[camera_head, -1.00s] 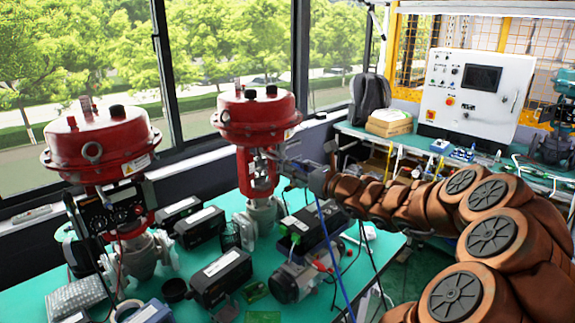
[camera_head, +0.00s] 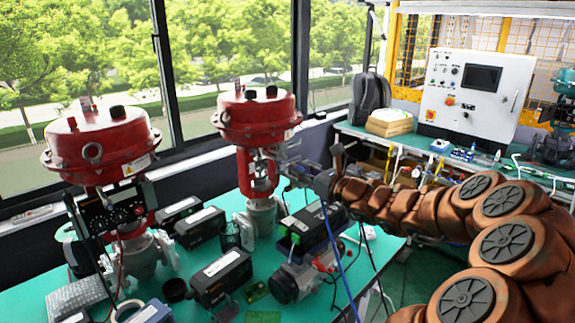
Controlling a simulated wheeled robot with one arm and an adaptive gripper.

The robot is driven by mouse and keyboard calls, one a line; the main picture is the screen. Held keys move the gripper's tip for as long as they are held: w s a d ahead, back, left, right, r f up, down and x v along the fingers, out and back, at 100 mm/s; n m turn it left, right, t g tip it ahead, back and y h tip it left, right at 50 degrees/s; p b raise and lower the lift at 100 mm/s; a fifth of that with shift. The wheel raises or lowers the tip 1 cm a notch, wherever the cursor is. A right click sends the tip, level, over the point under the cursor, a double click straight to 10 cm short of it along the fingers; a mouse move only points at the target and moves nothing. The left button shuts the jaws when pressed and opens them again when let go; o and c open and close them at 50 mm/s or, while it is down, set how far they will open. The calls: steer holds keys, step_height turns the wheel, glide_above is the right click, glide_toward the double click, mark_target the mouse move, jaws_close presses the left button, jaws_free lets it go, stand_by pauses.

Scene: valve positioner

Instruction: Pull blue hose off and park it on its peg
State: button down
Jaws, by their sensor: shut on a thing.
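The blue hose (camera_head: 338,262) hangs down from my gripper (camera_head: 312,180) beside the red-topped valve (camera_head: 255,118) in the middle of the table. My gripper is shut on the blue hose at its upper end, just right of the valve's yoke. The fingertips are small and partly hidden, and I cannot tell whether the hose end touches its fitting. I cannot make out the peg.
A second red valve (camera_head: 100,140) with a positioner stands at the left. Several black boxes (camera_head: 221,277) and small parts crowd the green table (camera_head: 180,290). A bench with a white control cabinet (camera_head: 475,90) stands behind at the right. Windows are behind the valves.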

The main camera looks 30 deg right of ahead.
steer(key=shift+v, duration=1.45)
steer(key=shift+a, duration=0.1)
